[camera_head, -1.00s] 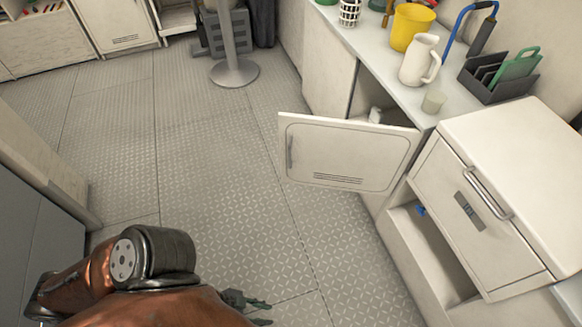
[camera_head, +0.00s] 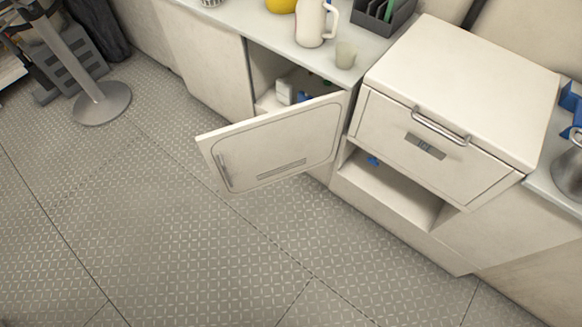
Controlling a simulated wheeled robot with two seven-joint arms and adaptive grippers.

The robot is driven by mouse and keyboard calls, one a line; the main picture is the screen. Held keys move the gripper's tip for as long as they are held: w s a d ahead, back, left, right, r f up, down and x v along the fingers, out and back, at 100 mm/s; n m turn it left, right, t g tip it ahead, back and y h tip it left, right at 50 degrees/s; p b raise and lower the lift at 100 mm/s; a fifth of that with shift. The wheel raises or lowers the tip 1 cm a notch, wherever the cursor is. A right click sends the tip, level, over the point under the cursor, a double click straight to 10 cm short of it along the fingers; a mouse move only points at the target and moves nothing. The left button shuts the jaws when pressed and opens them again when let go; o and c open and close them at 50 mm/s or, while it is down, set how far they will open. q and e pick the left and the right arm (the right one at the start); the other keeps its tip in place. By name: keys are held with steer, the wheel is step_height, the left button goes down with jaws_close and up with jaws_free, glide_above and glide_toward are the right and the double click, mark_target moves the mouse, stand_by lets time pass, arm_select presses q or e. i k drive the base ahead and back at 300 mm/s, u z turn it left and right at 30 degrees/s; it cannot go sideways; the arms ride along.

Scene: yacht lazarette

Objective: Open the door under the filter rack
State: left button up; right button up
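A white cabinet door (camera_head: 275,148) with a vertical handle (camera_head: 224,170) and a vent slot stands wide open under the counter, swung out over the floor. Behind it the cabinet interior (camera_head: 268,72) shows a white item and a blue item on a shelf. A dark grey rack (camera_head: 372,16) with green plates in it stands on the counter above; it is cut by the top edge, and I cannot tell whether it is the filter rack. Neither of my grippers is in view.
A white drawer unit (camera_head: 430,135) with a bar handle and an open niche below stands right of the door. A white pitcher (camera_head: 311,22) and a cup (camera_head: 345,54) stand on the counter. A post base (camera_head: 100,104) is at left. The floor in front is clear.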

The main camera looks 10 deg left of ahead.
mark_target(253, 154)
steer(key=u, duration=1.4)
steer(key=i, duration=1.35)
steer(key=z, duration=0.65)
